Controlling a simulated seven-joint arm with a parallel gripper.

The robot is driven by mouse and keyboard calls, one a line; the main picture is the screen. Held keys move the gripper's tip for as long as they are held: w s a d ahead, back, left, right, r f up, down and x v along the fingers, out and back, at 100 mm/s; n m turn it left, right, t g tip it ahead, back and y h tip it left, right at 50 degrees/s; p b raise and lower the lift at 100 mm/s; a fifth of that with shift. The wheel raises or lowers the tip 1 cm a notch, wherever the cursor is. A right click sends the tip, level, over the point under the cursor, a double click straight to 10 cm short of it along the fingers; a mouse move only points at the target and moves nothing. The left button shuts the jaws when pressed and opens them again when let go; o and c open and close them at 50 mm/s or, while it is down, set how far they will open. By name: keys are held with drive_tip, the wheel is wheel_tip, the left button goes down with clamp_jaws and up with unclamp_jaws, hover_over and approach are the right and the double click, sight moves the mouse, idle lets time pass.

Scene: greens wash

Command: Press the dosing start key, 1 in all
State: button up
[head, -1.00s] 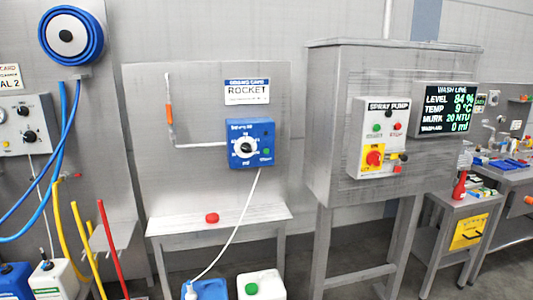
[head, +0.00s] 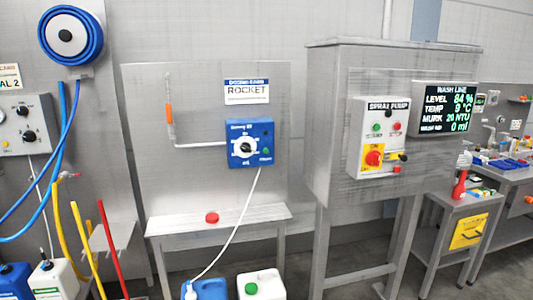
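The blue dosing unit (head: 234,160) is mounted on the grey panel under the ROCKET sign (head: 246,91). It has a white dial with a black knob (head: 246,147). A small green key (head: 266,152) sits to the right of the knob; its lettering is too small to read. A pale hose runs from the unit down to the blue canister (head: 207,289). The wash line display (head: 446,109) reads 0 ml on its lowest line. My gripper is not in view.
A spray pump box (head: 378,137) with several buttons and a red-yellow switch is at right. A red cap-like object (head: 212,218) lies on the shelf below the dosing unit. A red bottle (head: 459,187) stands on a side table. The space before the unit looks clear.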

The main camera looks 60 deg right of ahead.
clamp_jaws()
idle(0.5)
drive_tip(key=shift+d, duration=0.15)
